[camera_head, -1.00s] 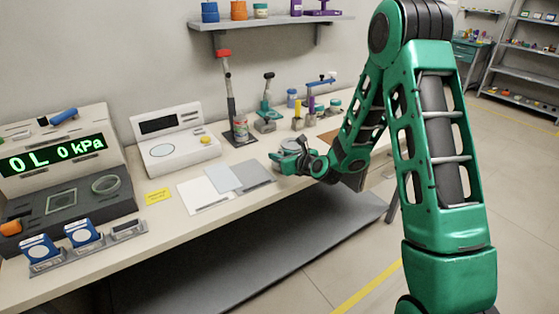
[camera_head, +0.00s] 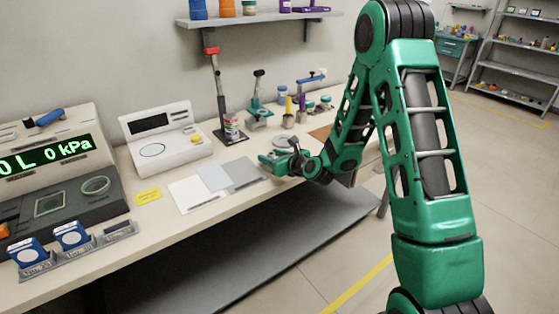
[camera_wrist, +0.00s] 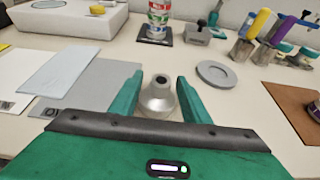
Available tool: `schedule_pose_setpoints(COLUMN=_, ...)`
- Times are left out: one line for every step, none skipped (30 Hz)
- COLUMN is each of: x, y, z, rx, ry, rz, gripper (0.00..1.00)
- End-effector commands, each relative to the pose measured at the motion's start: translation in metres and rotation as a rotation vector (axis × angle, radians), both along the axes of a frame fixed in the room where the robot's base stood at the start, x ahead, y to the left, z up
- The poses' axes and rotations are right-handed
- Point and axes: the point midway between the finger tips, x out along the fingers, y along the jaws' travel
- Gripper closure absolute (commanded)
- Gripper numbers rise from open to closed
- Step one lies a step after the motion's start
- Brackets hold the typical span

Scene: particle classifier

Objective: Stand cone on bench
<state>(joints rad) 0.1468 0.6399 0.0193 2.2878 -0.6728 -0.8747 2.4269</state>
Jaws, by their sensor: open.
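A grey metal cone (camera_wrist: 158,96) with a dark hole in its top stands upright on the bench in the wrist view. My gripper (camera_wrist: 156,98) is open, with one green finger on each side of the cone; the left finger looks close to it. I cannot tell whether either finger touches it. The cone's lower part is hidden by my gripper's body. In the head view my gripper (camera_head: 279,160) is low over the bench (camera_head: 110,245), and the cone cannot be made out clearly there.
Grey and pale sheets (camera_wrist: 85,80) lie to the left. A can (camera_wrist: 158,20) on a dark stand is behind, and several tools (camera_wrist: 262,38) stand at the back right. A brown mat (camera_wrist: 295,98) is at right.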

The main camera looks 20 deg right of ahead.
Motion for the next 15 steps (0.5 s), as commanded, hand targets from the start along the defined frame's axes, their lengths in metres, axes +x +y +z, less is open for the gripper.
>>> schedule_pose_setpoints(x=-0.006, y=-0.004, z=0.002, rx=0.001, ry=0.0, rz=-0.003, gripper=0.57)
schedule_pose_setpoints(x=-0.01, y=-0.005, z=0.004, rx=0.001, ry=0.002, rz=-0.004, gripper=0.57)
schedule_pose_setpoints(x=-0.017, y=-0.007, z=0.006, rx=0.0, ry=0.001, rz=-0.004, gripper=0.57)
schedule_pose_setpoints(x=-0.022, y=-0.009, z=0.009, rx=0.001, ry=0.0, rz=-0.005, gripper=0.57)
schedule_pose_setpoints(x=-0.027, y=-0.011, z=0.01, rx=0.001, ry=0.0, rz=-0.006, gripper=0.57)
schedule_pose_setpoints(x=-0.035, y=-0.013, z=0.013, rx=0.002, ry=0.002, rz=-0.005, gripper=0.57)
schedule_pose_setpoints(x=-0.04, y=-0.016, z=0.015, rx=0.002, ry=0.002, rz=-0.006, gripper=0.57)
schedule_pose_setpoints(x=-0.046, y=-0.017, z=0.017, rx=0.002, ry=0.002, rz=-0.006, gripper=0.57)
schedule_pose_setpoints(x=-0.053, y=-0.019, z=0.02, rx=0.001, ry=0.0, rz=-0.006, gripper=0.57)
schedule_pose_setpoints(x=-0.058, y=-0.022, z=0.022, rx=0.001, ry=0.001, rz=-0.007, gripper=0.57)
schedule_pose_setpoints(x=-0.063, y=-0.023, z=0.024, rx=0.002, ry=0.002, rz=-0.006, gripper=0.57)
schedule_pose_setpoints(x=-0.07, y=-0.025, z=0.026, rx=0.0, ry=0.002, rz=-0.006, gripper=0.57)
schedule_pose_setpoints(x=-0.074, y=-0.026, z=0.028, rx=0.002, ry=0.001, rz=-0.006, gripper=0.57)
schedule_pose_setpoints(x=-0.078, y=-0.027, z=0.03, rx=0.001, ry=0.0, rz=-0.006, gripper=0.57)
schedule_pose_setpoints(x=-0.083, y=-0.029, z=0.032, rx=0.001, ry=0.0, rz=-0.006, gripper=0.57)
